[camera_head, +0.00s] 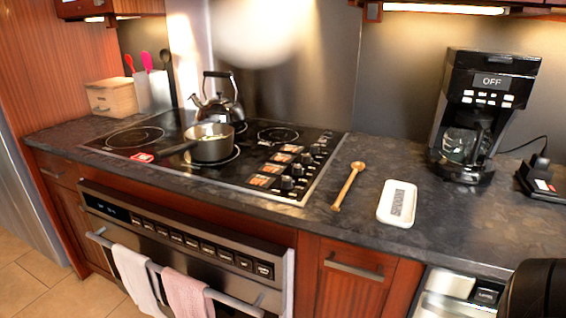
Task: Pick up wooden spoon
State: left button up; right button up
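The wooden spoon (347,188) lies on the dark stone counter between the cooktop and a white spoon rest. Its bowl end points to the back and its handle end toward the counter's front edge. Nothing touches it from above. Neither of my grippers is in view. A dark rounded shape at the bottom right corner may be part of my own body.
The white spoon rest (397,204) lies right of the spoon. The cooktop (322,178) with a pot (209,150) and a kettle (218,104) is to the left. A coffee maker (480,110) stands at the back right. The front right counter (470,226) is clear.

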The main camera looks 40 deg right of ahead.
aim_at(356, 167)
jog(key=k+l+z, duration=0.1)
jog(key=z, duration=1.5)
